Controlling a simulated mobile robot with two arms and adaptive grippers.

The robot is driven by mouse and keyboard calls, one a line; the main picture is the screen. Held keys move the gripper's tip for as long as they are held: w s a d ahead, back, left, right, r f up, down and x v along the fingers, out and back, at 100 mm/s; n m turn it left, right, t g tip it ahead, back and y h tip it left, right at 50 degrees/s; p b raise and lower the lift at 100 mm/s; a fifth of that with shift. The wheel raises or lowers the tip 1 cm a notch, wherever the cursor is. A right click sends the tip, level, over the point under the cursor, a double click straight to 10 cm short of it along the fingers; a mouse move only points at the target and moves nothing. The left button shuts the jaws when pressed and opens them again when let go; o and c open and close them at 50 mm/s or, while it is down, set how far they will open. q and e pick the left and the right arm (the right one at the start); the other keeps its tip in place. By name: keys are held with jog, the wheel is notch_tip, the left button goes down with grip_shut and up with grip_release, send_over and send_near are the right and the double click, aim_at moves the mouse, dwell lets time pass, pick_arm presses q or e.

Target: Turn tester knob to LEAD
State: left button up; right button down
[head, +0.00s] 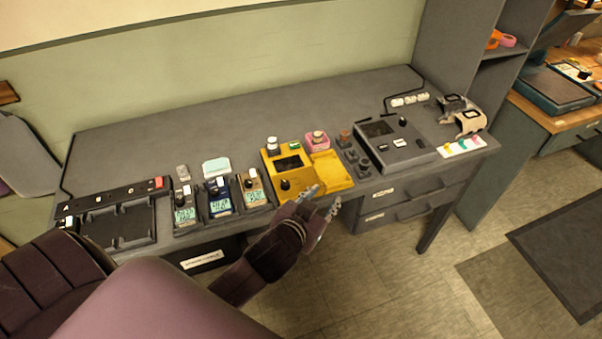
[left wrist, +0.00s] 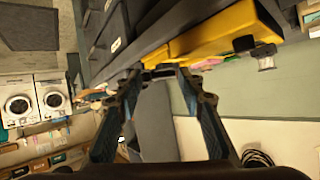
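A yellow box-shaped unit (head: 270,160) with a dark screen (head: 289,163) stands at the front middle of the grey bench. It has a black knob (head: 286,184) near its front left corner and a flat yellow tray part to the right. Its markings are too small to read. In the left wrist view the yellow unit (left wrist: 222,32) is at the top, with a dark knob (left wrist: 244,43) sticking out. My left gripper (head: 324,198) is open and empty at the bench's front edge, right of the knob and apart from it. Its fingertips (left wrist: 160,73) are spread in the wrist view. My right gripper is not in view.
Several small meters with lit displays (head: 222,206) stand left of the yellow unit, beside a black tray (head: 118,226). A dark grey device (head: 405,152) with a knob and screen is to the right. Drawers (head: 400,208) hang below the bench.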

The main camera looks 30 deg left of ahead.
pick_arm(q)
jog(key=w+d+r+m+t+h, duration=0.3)
jog(key=w+d+r+h, duration=0.15)
jog(key=r, duration=0.55)
jog(key=w+d+r+m+t+h, duration=0.25)
jog(key=d+r, duration=0.25)
jog(key=r, duration=0.4)
jog(key=s+d+r+m+g+h, duration=0.2)
jog(key=d+m+g+h, duration=0.3)
jog(key=d+m+h, duration=0.15)
jog(key=s+d+r+m+g+h, duration=0.1)
jog(key=s+d+m+g+h, duration=0.2)
jog(key=d+m+g+h, duration=0.3)
jog(key=n+g+y, duration=0.2)
jog(key=g+y, duration=0.5)
jog(key=y, duration=1.2)
send_over(285, 183)
notch_tip(285, 183, down, 15)
jog(key=shift+w+f, duration=0.1)
notch_tip(285, 183, down, 8)
jog(key=shift+r+p, duration=0.2)
jog(key=shift+p, duration=0.75)
jog(key=shift+c, duration=0.6)
